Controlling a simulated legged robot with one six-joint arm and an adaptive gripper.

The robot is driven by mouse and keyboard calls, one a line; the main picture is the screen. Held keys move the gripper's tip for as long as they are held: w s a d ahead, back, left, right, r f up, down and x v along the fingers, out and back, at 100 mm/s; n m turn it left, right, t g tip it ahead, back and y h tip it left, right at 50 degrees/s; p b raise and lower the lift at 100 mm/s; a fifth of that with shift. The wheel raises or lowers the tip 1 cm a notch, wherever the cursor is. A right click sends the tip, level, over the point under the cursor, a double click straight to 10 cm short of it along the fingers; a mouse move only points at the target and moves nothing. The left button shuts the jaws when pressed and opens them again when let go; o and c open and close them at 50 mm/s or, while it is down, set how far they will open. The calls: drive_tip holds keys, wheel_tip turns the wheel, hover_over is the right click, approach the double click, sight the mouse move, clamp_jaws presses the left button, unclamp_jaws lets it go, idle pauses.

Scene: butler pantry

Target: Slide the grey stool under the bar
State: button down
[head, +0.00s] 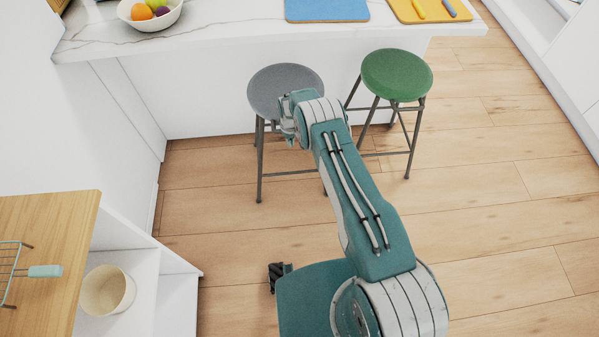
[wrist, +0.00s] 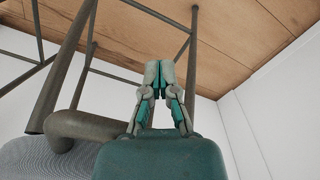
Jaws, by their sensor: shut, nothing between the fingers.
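The grey stool (head: 273,88) stands upright in front of the bar (head: 190,98), with its round seat close to the edge of the marble top and its dark metal legs on the wood floor. My gripper (head: 288,130) is at the near side of this stool, around or below seat height. In the wrist view my gripper (wrist: 158,68) is shut and empty, its fingers beside the stool's legs. The stool's grey seat (wrist: 40,158) shows at the lower left there. My arm hides part of the stool's right side in the head view. Whether the gripper touches the stool I cannot tell.
A green stool (head: 397,75) stands close at the right. A fruit bowl (head: 150,14), a blue board (head: 326,10) and a yellow board (head: 425,10) lie on the bar. A wooden-topped shelf unit (head: 45,215) is at the lower left. The floor at the right is clear.

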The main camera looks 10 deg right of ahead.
drive_tip(key=w, duration=0.3)
idle(0.4)
drive_tip(key=shift+r, duration=0.1)
drive_tip(key=shift+s, duration=2.05)
